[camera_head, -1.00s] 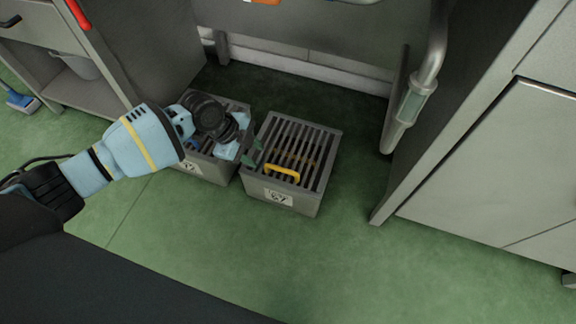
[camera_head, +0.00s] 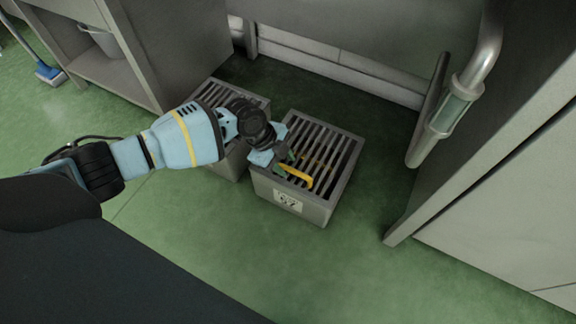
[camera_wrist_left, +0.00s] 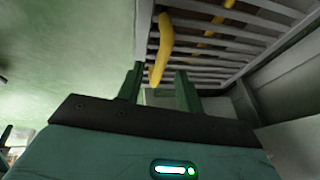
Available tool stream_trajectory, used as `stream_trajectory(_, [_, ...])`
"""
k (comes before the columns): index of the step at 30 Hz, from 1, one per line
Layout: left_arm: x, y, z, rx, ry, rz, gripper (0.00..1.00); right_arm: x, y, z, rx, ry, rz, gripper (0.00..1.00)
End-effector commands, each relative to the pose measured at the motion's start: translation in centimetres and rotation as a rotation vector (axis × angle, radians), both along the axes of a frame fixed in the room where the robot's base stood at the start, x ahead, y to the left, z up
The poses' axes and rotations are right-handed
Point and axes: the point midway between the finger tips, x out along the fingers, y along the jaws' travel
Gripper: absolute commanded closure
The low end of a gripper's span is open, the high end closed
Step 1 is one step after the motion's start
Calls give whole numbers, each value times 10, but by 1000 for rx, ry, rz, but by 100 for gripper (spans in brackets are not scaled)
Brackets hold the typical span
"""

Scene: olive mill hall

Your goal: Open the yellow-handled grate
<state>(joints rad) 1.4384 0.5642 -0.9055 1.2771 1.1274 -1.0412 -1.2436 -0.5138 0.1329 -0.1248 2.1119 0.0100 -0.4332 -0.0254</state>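The yellow-handled grate (camera_head: 322,148) is a set of grey bars lying flat on top of a grey box (camera_head: 318,211) with a white number label. Its yellow handle (camera_head: 297,174) runs near the front edge; the handle also shows in the left wrist view (camera_wrist_left: 163,45). My left gripper (camera_head: 287,167) is at the handle's left end. In the left wrist view its two green fingers (camera_wrist_left: 158,88) are apart, with the handle's near end seen between their tips. I cannot tell whether they touch it. The grate lies closed on the box. My right gripper is not in view.
A second grated box (camera_head: 228,95) stands just left, partly hidden by my left arm. A grey cabinet (camera_head: 515,190) stands at right, with a metal pipe (camera_head: 462,95) beside it. A shelf unit with a bucket (camera_head: 101,40) is at upper left. Green floor in front is clear.

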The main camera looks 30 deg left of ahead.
Motion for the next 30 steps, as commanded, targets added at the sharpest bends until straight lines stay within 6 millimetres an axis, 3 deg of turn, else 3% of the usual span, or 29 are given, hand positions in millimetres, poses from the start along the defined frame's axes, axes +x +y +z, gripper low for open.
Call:
stream_trajectory(6, [4,-7,-16,0,-1,0,64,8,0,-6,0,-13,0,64])
stream_trajectory(15, [4,-8,-17,0,-1,-1,64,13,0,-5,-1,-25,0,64])
stream_trajectory(23, [4,-7,-17,0,-1,-1,98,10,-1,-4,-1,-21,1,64])
stream_trajectory(30, [4,-7,-17,0,-1,0,100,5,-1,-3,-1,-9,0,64])
